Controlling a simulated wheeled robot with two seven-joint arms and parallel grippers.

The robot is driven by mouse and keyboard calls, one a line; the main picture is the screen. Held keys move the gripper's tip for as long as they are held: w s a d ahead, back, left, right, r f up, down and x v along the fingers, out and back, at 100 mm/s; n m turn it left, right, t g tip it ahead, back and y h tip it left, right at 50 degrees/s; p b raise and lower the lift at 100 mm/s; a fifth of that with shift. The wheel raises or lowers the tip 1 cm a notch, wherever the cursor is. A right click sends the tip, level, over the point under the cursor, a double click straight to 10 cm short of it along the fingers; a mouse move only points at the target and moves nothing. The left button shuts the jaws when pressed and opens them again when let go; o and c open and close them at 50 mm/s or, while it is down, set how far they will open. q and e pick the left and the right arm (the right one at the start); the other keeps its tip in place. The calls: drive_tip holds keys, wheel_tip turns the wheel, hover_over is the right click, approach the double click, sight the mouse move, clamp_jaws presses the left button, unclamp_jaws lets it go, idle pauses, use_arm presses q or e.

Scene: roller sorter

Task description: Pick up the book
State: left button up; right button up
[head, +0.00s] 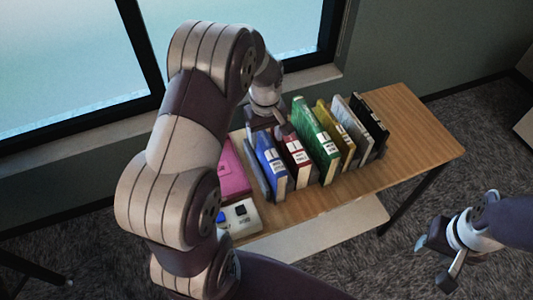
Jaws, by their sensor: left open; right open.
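Several books stand in a row on the wooden table: a blue book (270,161), a dark red book (294,151), a green book (316,138), a yellow book (337,134), a pale grey book (351,121) and a black book (372,122). A pink book or folder (232,172) is at the left, partly hidden by my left arm. My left gripper (267,128) is open at the back of the row, behind the blue and dark red books. Whether it touches either is unclear. My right gripper (439,258) is open and empty, off the table at the lower right.
The table (408,130) has bare room to the right of the books and along its front edge. A pale box (238,225) with blue and dark buttons sits at the front left. A lower pale shelf or board (320,236) juts out below the front edge. A window (75,55) is behind.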

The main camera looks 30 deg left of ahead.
sight(265, 140)
use_arm(q)
wheel_tip(265, 140, down, 5)
drive_tip(key=shift+a+p, duration=0.15)
drive_tip(key=shift+p, duration=0.75)
drive_tip(key=shift+w+f, duration=0.15)
drive_tip(key=shift+f, duration=0.1)
drive_tip(key=c, duration=1.2)
drive_tip(key=shift+r, duration=0.15)
